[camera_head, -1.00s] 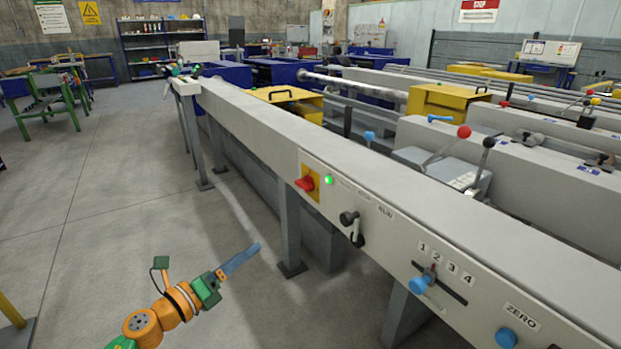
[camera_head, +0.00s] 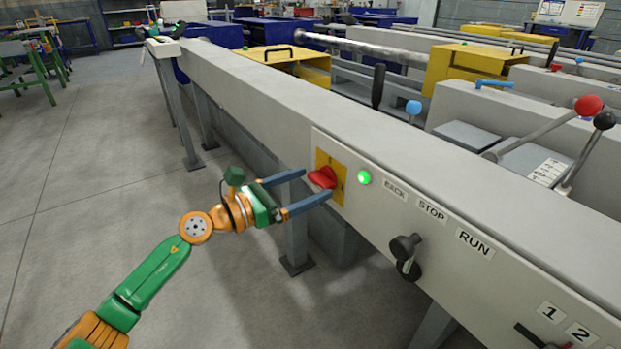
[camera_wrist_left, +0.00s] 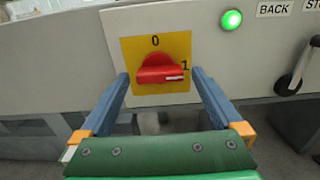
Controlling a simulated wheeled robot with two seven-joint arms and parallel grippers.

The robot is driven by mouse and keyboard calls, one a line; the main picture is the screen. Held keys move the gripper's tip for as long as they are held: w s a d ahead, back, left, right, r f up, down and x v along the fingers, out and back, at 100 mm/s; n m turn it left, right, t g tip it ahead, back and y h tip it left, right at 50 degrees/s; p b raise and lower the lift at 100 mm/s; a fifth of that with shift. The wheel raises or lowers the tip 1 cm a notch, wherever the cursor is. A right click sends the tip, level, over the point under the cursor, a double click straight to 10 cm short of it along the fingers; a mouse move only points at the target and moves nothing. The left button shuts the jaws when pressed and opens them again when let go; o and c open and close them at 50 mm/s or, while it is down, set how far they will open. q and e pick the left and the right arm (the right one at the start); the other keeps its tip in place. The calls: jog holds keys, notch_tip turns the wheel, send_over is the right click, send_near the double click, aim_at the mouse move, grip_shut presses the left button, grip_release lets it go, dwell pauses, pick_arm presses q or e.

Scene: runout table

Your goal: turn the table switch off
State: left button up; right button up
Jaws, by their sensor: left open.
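The table switch (camera_head: 322,177) is a red rotary knob on a yellow plate on the table's front panel. In the left wrist view the knob (camera_wrist_left: 160,70) lies level, its white mark pointing right at "1"; "0" is printed at the top of the plate. The green lamp (camera_head: 363,178) beside it is lit. My left gripper (camera_head: 318,182) is open, its two blue fingers pointing at the panel. In the left wrist view the fingers (camera_wrist_left: 160,77) stand on either side of the knob, with gaps to it. My right gripper is not in view.
To the right on the panel are BACK, STOP and RUN labels (camera_head: 431,211) and a black lever (camera_head: 406,252). Levers with red and black balls (camera_head: 588,106) stand behind the table.

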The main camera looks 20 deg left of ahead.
pick_arm(q)
jog(key=shift+w+d, duration=0.4)
jog(key=shift+w, duration=0.15)
jog(key=c, duration=1.2)
